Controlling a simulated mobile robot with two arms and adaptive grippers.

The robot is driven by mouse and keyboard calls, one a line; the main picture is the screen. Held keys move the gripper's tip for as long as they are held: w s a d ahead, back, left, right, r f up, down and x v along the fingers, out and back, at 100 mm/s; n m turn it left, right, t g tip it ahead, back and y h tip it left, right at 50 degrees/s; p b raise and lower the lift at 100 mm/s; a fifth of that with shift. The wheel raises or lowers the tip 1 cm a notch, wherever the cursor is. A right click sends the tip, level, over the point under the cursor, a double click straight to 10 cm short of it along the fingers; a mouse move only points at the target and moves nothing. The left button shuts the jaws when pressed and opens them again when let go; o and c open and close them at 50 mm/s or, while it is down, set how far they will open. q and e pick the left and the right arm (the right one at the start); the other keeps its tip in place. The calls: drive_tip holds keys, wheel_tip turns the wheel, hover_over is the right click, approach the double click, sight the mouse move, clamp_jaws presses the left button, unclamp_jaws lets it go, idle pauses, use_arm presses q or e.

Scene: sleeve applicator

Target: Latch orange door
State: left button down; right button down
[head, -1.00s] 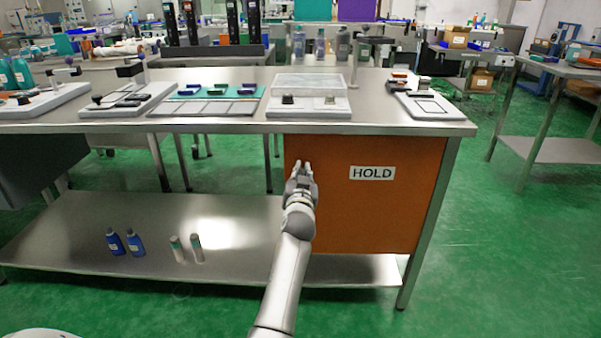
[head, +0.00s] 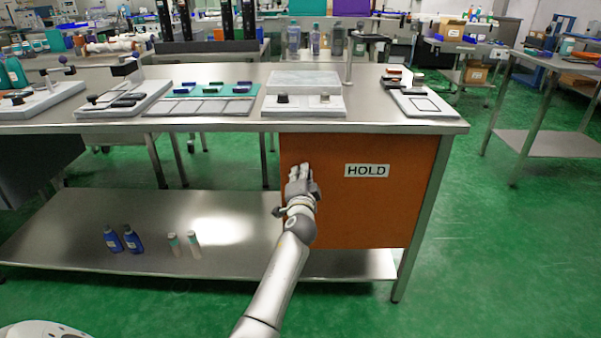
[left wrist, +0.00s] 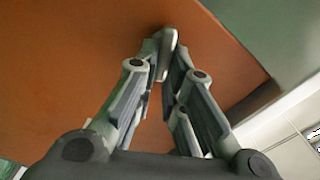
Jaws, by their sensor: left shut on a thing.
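The orange door (head: 372,212) with a white HOLD label (head: 367,170) fills the front under the right end of the steel bench, and looks closed. My left gripper (head: 300,172) is at the door's upper left part. In the left wrist view the orange panel (left wrist: 60,60) fills much of the picture. There the fingers of my left gripper (left wrist: 160,55) come together on a small grey metal piece (left wrist: 168,40), which looks like the door's handle. The fingers hide most of it. No latch shows clearly. My right gripper is not in view.
The bench top (head: 225,126) above the door carries trays and fixtures. Blue bottles (head: 132,239) and pale tubes (head: 193,243) stand on the lower shelf (head: 75,220), left of the door. Green floor (head: 480,260) is open to the right.

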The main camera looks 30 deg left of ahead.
use_arm(q)
drive_tip(key=m, duration=0.3)
drive_tip(key=m+p, duration=0.1)
drive_tip(key=shift+d+f+m, duration=0.1)
drive_tip(key=shift+f+m, duration=0.2)
drive_tip(key=shift+m, duration=0.1)
idle(0.4)
drive_tip(key=c, duration=1.5)
unclamp_jaws()
drive_tip(key=shift+w+f, duration=0.1)
drive_tip(key=v, duration=1.2)
